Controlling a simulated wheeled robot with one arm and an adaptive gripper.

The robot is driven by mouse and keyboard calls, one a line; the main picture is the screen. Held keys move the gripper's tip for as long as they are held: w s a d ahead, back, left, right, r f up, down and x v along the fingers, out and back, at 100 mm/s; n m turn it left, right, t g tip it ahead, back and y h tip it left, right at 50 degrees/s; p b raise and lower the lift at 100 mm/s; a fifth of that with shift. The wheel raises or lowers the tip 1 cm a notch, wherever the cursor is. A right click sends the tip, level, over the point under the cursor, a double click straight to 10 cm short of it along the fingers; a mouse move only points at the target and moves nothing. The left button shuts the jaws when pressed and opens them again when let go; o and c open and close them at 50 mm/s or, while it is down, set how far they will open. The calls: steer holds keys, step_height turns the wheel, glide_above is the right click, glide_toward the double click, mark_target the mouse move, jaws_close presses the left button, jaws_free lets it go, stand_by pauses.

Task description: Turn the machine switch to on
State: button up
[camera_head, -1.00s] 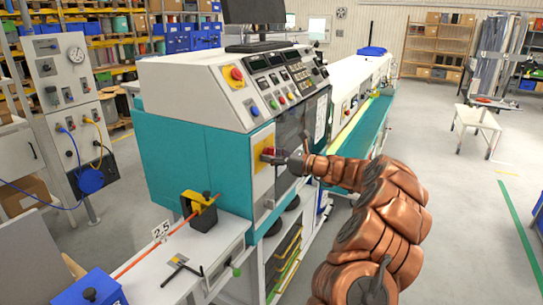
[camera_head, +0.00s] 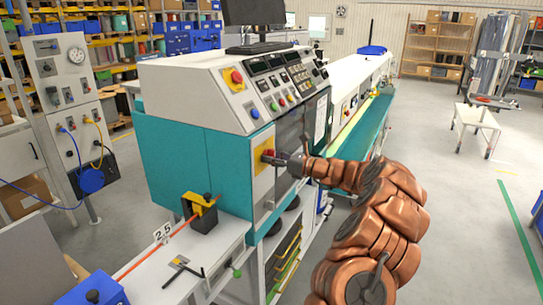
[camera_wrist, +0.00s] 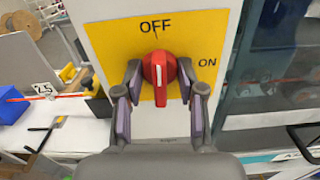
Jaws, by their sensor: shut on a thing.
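The machine switch is a red rotary knob (camera_wrist: 160,70) on a yellow plate (camera_wrist: 199,30), with OFF printed above it and ON to its right. The knob's white line stands upright in the wrist view, in line with OFF rather than toward ON. My gripper (camera_wrist: 160,98) has one finger on each side of the knob's handle and is shut on it. In the head view, the gripper (camera_head: 280,160) reaches the yellow plate (camera_head: 263,147) on the machine's front from the right and partly hides the knob.
The white and teal machine (camera_head: 190,150) also carries a separate red knob (camera_head: 237,76) on its sloped panel. A yellow and black clamp (camera_head: 201,212) with an orange cable stands on the white bench (camera_head: 150,280) at the front left.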

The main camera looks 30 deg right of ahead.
steer(key=shift+m+p, duration=0.9)
steer(key=shift+p, duration=1.1)
steer(key=m, duration=0.4)
steer(key=shift+m, duration=0.3)
steer(key=m, duration=0.4)
steer(key=shift+m, duration=0.4)
steer(key=m, duration=0.5)
steer(key=o, duration=0.8)
steer(key=shift+o, duration=0.2)
steer(key=shift+s+d, duration=0.1)
steer(key=v, duration=0.7)
steer(key=shift+s+d, duration=0.2)
steer(key=shift+s, duration=0.15)
